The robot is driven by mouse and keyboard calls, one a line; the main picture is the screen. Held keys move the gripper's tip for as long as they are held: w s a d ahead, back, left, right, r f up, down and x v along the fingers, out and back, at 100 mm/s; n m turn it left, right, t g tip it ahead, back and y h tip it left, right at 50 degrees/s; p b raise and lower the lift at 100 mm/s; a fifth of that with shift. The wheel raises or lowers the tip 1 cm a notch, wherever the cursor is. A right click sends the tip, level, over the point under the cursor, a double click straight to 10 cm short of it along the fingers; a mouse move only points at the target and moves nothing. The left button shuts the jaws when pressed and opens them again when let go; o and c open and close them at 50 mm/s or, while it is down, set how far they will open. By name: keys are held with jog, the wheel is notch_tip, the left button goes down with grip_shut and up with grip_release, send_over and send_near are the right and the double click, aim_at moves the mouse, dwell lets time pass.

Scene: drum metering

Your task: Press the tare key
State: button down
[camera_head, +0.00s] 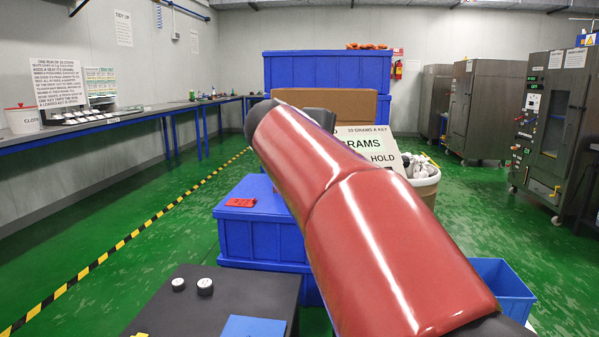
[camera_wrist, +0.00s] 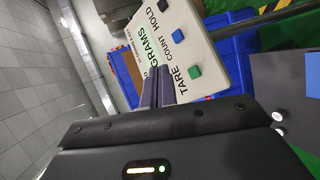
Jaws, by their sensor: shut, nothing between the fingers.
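The pale key panel (camera_wrist: 150,45) carries the words GRAMS, TARE, COUNT and HOLD. In the wrist view it appears turned on its side. A green key (camera_wrist: 194,70) sits by the word TARE, a blue key (camera_wrist: 166,42) by COUNT and a black key (camera_wrist: 163,5) by HOLD. My gripper (camera_wrist: 158,72) is shut and empty, its tips in front of the panel's lower edge, left of the green key. I cannot tell whether they touch the panel. In the head view the panel (camera_head: 380,146) is partly hidden behind my red arm, which also hides the gripper and keys.
Blue crates (camera_head: 262,237) and a cardboard box (camera_head: 348,104) stand around the panel. A red item (camera_head: 241,202) lies on the near crate. A white-lined bin (camera_head: 424,184) stands right of the panel. Dark cabinets (camera_head: 476,110) line the right; green floor is open at left.

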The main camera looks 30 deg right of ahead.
jog(key=shift+w+d+r, duration=0.1)
jog(key=shift+d+r, duration=0.05)
jog(key=shift+r, duration=0.15)
jog(key=shift+f, duration=0.1)
jog(key=w+d+f+b, duration=0.1)
jog(key=w+f+b, duration=0.1)
jog(key=w+f, duration=0.4)
jog(key=shift+d+b, duration=0.35)
jog(key=shift+b, duration=0.05)
jog(key=shift+f, duration=0.1)
dwell(1.8)
jog(key=shift+w+d+f, duration=0.1)
jog(key=shift+w+f, duration=0.15)
